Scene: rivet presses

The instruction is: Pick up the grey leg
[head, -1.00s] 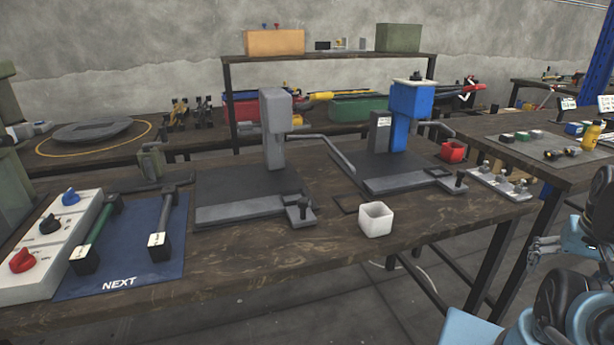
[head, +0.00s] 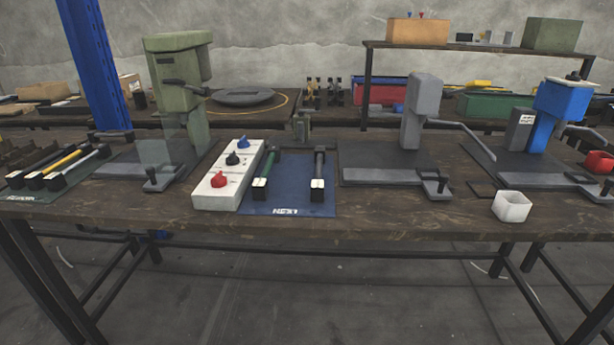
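A grey leg (head: 319,168) with dark ends lies lengthwise on the blue mat (head: 290,196), right of a green leg (head: 267,168). On the green mat (head: 70,192) at the left lie several more legs, among them a yellow leg (head: 66,161) and a silver-grey leg (head: 86,160) beside it. I cannot tell from the picture which grey one the task names. My gripper is not in view.
A white panel with knobs (head: 215,191) stands left of the blue mat. Presses stand along the bench: green (head: 180,80), grey (head: 424,97), blue (head: 560,102). A blue post (head: 92,60) rises at left.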

